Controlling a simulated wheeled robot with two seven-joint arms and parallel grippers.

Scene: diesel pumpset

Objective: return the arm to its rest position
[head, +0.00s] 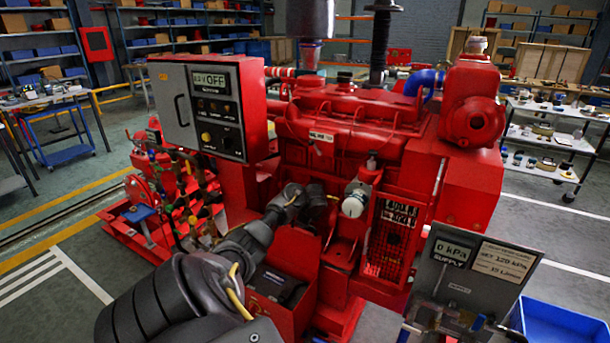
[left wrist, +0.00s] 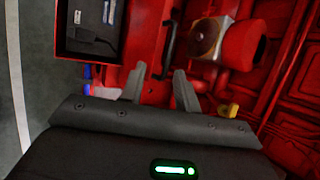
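My left arm (head: 215,275) reaches in from the bottom left of the head view, over the front of the red diesel pumpset (head: 345,125). Its end is close to the engine, left of a round pale cap (head: 353,206), and the fingers are hard to make out there. In the left wrist view my left gripper (left wrist: 160,70) has its two grey fingers apart, with nothing seen held between them. Red machine parts and a dark bar lie beyond the fingers. I cannot tell whether they touch anything. My right gripper does not show in either view.
A control box (head: 207,105) reading OFF stands at the left of the engine. A supply panel (head: 465,265) reading 0 kPa stands at the right, near a blue bin (head: 560,325). An open box (head: 282,290) sits below my forearm.

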